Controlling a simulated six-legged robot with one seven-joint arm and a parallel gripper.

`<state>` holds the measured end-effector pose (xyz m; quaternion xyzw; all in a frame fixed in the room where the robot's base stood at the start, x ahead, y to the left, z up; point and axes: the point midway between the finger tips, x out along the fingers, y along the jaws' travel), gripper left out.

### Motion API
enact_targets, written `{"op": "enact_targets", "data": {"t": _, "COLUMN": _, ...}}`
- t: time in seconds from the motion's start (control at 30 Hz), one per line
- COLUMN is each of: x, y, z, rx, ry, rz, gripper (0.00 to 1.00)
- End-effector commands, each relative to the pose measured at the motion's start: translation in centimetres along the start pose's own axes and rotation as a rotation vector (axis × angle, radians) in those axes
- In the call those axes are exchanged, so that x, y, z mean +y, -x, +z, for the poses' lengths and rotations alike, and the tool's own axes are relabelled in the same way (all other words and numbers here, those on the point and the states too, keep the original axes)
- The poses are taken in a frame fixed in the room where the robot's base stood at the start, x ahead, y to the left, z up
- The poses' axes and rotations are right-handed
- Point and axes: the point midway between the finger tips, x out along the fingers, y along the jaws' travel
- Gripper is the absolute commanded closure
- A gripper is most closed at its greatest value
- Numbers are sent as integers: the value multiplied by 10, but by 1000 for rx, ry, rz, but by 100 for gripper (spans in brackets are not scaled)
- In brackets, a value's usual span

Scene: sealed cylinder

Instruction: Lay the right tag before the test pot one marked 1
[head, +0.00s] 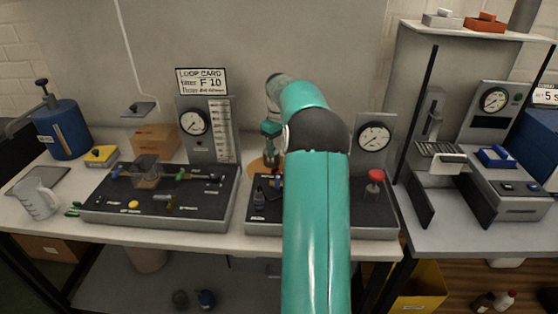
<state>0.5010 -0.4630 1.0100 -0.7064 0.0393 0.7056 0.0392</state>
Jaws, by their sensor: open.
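My gripper (271,152) hangs at the end of my teal arm over the back left part of the middle black panel (262,228). Its fingers are small in the head view and nothing shows between them. An orange round thing (258,168) is partly hidden behind the gripper. A small dark bottle-like piece (259,196) and several small coloured pieces (276,182) are on the panel below it. My arm hides the middle of this panel. I cannot make out any tag, or any pot marked 1.
A left panel (110,212) bears a clear box (147,172), several small fittings and a gauge (194,123). A red knob (375,176) stands on the middle panel's right. A measuring jug (37,198) and blue canister (61,130) stand left. A blue tray (495,157) is right.

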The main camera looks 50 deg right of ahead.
Motion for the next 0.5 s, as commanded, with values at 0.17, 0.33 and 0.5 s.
{"op": "enact_targets", "data": {"t": 0.17, "x": 0, "y": 21, "z": 0, "rx": 0, "ry": 1, "rz": 0, "gripper": 43}}
{"op": "enact_targets", "data": {"t": 0.33, "x": 0, "y": 26, "z": 0, "rx": -1, "ry": 1, "rz": -1, "gripper": 43}}
{"op": "enact_targets", "data": {"t": 0.5, "x": -14, "y": 36, "z": -3, "rx": 6, "ry": 9, "rz": 10, "gripper": 43}}
